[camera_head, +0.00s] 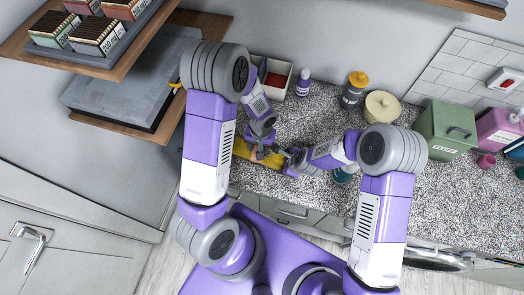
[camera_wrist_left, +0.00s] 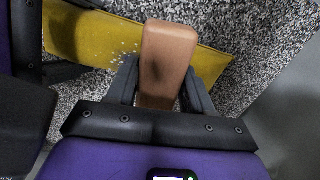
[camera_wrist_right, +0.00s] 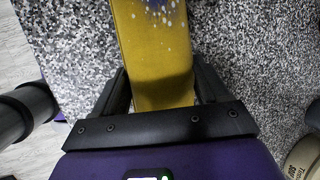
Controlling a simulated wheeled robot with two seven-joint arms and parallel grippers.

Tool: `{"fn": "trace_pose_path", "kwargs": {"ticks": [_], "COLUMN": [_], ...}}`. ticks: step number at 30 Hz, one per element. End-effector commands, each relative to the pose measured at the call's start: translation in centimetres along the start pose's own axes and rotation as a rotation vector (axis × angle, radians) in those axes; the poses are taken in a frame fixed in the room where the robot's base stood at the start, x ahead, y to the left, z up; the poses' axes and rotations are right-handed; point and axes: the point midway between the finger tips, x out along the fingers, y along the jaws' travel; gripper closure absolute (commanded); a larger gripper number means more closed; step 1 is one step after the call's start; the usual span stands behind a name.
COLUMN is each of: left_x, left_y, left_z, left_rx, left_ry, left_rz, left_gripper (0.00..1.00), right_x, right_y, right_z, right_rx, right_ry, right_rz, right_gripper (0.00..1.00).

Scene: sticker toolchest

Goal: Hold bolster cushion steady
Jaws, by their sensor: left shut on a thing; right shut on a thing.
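A long flat yellow piece, which I take to be the bolster cushion (camera_wrist_right: 155,55), lies on the speckled counter. It also shows in the left wrist view (camera_wrist_left: 100,32), with white specks on its surface. My right gripper (camera_wrist_right: 160,85) is shut on its near end. My left gripper (camera_wrist_left: 165,85) is shut on a brown rounded block (camera_wrist_left: 168,55), which overlaps the cushion in that view. I cannot tell whether the block touches it. In the head view the cushion (camera_head: 241,148) is partly hidden by my left arm and grippers. A purple patch shows at the top in the right wrist view.
Behind the arms stand a white bin (camera_head: 275,83), a purple bottle (camera_head: 303,83), an orange-lidded jar (camera_head: 354,90) and a cream lidded pot (camera_head: 382,106). A green canister (camera_head: 446,130) stands on the right. A wooden shelf (camera_head: 130,60) overhangs the left.

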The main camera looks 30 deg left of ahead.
Motion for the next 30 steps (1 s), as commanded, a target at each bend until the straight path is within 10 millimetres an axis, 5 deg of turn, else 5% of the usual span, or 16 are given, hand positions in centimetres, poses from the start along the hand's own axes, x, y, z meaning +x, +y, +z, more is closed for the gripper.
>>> {"fn": "trace_pose_path", "kwargs": {"ticks": [1,30], "left_x": [-0.5,-0.7], "left_y": [4.5,-1.7], "left_z": [0.9,-0.2], "left_rx": [0.08,0.078], "left_ry": [0.003,0.009], "left_rz": [0.063,0.06], "left_gripper": [0.73,0.73], "right_x": [0.3,0.2], "right_y": [0.4,0.3], "right_z": [1.7,1.4], "right_rx": [-0.026,-0.018], "right_ry": [-0.024,-0.02], "right_rz": [0.005,0.004], "right_gripper": [0.55,0.55]}}
